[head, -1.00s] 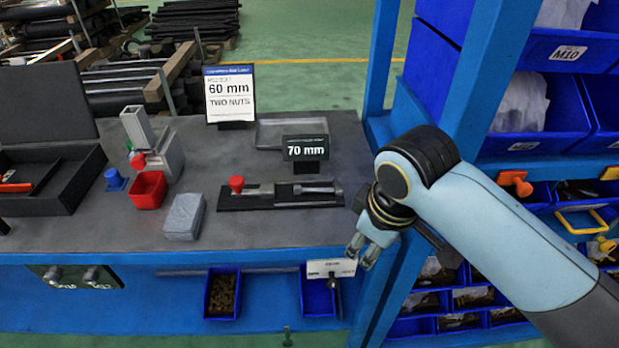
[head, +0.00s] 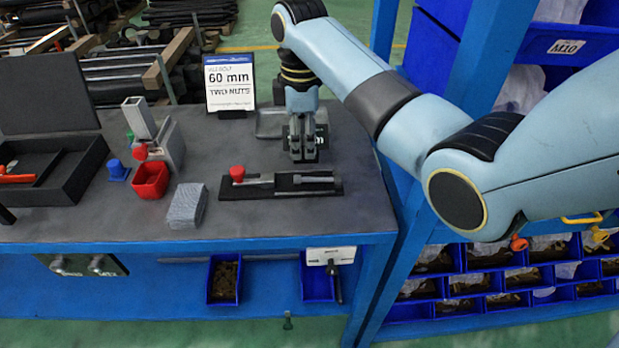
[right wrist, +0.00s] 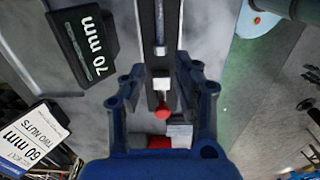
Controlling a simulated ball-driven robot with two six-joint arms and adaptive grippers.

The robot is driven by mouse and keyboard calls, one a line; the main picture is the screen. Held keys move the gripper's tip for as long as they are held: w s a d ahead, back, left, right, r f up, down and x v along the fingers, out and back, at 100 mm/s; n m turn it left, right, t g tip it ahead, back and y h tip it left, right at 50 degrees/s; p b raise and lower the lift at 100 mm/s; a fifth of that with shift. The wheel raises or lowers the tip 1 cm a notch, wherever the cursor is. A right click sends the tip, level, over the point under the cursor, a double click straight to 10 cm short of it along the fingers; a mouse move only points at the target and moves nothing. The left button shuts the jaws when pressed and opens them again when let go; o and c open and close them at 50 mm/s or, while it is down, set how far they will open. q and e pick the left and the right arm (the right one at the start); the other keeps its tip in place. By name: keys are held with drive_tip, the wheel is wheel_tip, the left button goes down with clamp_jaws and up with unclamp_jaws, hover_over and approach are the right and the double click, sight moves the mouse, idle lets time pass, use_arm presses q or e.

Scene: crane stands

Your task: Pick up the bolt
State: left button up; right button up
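A grey metal bolt (head: 314,180) lies along the right part of a black fixture (head: 262,192) with a red knob (head: 237,173), on the dark bench top. My right gripper (head: 304,156) points down above and just behind the bolt in the head view. It is open and empty. In the right wrist view its two fingers (right wrist: 160,78) are spread on either side of the fixture bar, with the bolt (right wrist: 159,25) at the top and the red knob (right wrist: 163,113) between and below the fingers. My left gripper is not in view.
A 60 mm sign (head: 230,84) stands behind the fixture. The 70 mm sign (right wrist: 86,45) is close beside the gripper in the wrist view. A red bin (head: 151,181), a grey block (head: 187,206) and an open black case (head: 48,195) are to the left. A blue post (head: 470,70) stands right.

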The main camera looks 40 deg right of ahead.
sight(304, 178)
wheel_tip(304, 178, down, 9)
drive_tip(key=shift+r, duration=0.15)
drive_tip(key=shift+c, duration=0.3)
clamp_jaws()
